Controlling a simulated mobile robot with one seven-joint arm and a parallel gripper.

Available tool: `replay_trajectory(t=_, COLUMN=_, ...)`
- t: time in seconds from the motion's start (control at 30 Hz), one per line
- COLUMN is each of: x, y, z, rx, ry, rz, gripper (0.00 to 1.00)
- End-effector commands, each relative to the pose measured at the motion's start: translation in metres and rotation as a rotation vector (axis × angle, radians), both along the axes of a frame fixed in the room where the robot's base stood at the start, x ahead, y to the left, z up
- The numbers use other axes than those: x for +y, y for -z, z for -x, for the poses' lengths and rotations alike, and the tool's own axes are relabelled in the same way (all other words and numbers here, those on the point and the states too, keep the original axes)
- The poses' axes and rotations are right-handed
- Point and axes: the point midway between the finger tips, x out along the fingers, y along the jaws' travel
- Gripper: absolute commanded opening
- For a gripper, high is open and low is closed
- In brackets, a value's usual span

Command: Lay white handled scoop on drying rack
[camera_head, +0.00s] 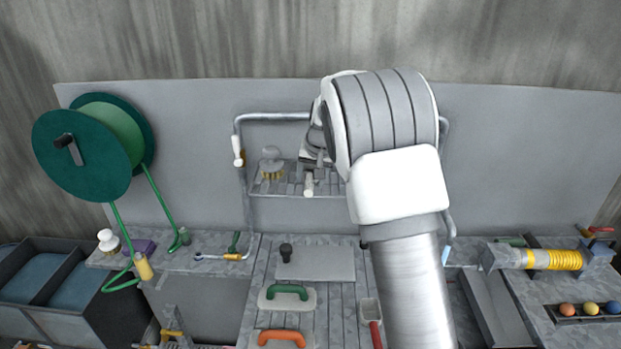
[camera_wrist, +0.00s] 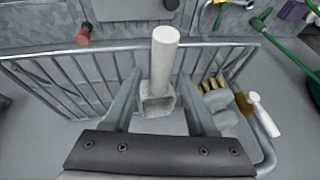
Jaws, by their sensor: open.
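The white handled scoop (camera_wrist: 164,58) shows between the fingers of my gripper (camera_wrist: 160,80) in the wrist view. Its pale handle points away from the palm and its square grey scoop end lies closer to the palm. The fingers stand apart on either side with gaps to the scoop. The drying rack (camera_wrist: 75,82) of metal wires lies around and beneath it, and the scoop appears to rest there. In the head view the white handle (camera_head: 309,184) sticks out over the front of the rack (camera_head: 263,190). My arm hides the rack's right part and most of my gripper (camera_head: 318,152).
A brush (camera_head: 271,162) rests on the rack's left part. A white-handled tool (camera_head: 238,152) hangs at the left of the rack's pipe frame. The bench below holds a green-handled float (camera_head: 287,296), an orange-handled float (camera_head: 282,338) and a red-handled scoop (camera_head: 371,315). A green hose reel (camera_head: 85,150) stands left.

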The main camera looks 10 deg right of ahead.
Motion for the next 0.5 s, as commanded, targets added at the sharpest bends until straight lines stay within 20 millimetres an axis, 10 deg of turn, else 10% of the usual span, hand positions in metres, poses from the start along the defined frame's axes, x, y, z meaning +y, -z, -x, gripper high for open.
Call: replay_trajectory(t=0.5, x=-0.008, y=-0.087, z=0.039, rx=-0.004, ry=-0.001, rz=-0.001, gripper=0.57)
